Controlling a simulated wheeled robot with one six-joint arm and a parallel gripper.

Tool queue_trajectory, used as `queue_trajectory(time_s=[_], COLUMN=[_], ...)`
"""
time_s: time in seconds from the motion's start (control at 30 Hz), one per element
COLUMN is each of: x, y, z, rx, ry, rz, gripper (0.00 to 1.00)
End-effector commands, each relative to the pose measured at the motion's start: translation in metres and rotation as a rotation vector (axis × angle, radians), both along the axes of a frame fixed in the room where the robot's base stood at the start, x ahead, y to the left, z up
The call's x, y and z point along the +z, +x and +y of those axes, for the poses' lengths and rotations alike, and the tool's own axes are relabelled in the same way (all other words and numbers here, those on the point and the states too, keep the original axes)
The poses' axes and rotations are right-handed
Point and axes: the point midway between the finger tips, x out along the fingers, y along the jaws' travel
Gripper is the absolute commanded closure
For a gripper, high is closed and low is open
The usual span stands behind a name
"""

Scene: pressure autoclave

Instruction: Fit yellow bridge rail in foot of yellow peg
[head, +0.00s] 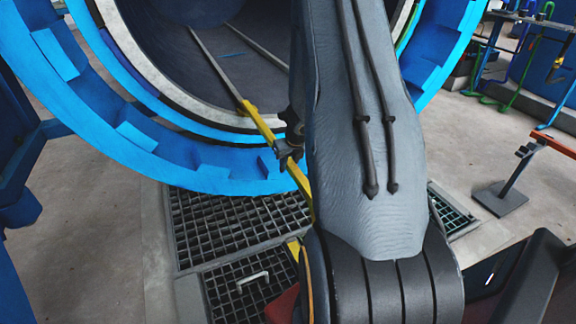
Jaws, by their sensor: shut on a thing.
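The yellow bridge rail (299,178) is a long thin bar that slants from the autoclave's mouth down toward the floor grating. My gripper (288,150) is shut on it partway along, below the vessel's rim. The rail's upper end is by a small yellow block (247,108) at the front end of a track inside the vessel; I cannot tell whether they touch or are one piece. Its lower end passes behind my arm. Another bit of yellow (294,247) shows low beside my arm. I cannot tell which of these, if either, is the foot of the yellow peg.
The blue autoclave ring (150,136) with its toothed rim stands open in front. Dark floor gratings (235,228) lie below it, with a small white handle (252,278). A stand with a flat grey base (499,198) and coloured hooked bars (523,62) are at the right.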

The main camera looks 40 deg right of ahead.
Motion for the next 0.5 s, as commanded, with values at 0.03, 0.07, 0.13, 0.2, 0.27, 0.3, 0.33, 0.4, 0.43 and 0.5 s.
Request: queue_trajectory(time_s=[0.03,0.07,0.13,0.2,0.27,0.3,0.33,0.4,0.43,0.5], x=[0.0000,-0.0004,-0.0012,-0.0021,-0.0027,-0.0033,-0.0037,-0.0046,-0.0051,-0.0060], y=[0.0009,0.0009,0.0009,0.0009,0.0009,0.0008,0.0008,0.0007,0.0006,0.0005], z=[-0.0006,-0.0005,-0.0006,-0.0006,-0.0005,-0.0005,-0.0005,-0.0005,-0.0005,-0.0003], rx=[0.000,0.000,0.000,0.000,0.000,0.000,0.000,0.000,0.000,0.000], ry=[-0.001,-0.001,-0.001,-0.001,-0.001,-0.001,-0.001,-0.001,-0.001,-0.001], rz=[-0.002,-0.002,-0.002,-0.002,-0.002,-0.002,-0.002,-0.002,-0.001,-0.001], gripper=[1.00,1.00,1.00,1.00,1.00,1.00,1.00,1.00,1.00,1.00])
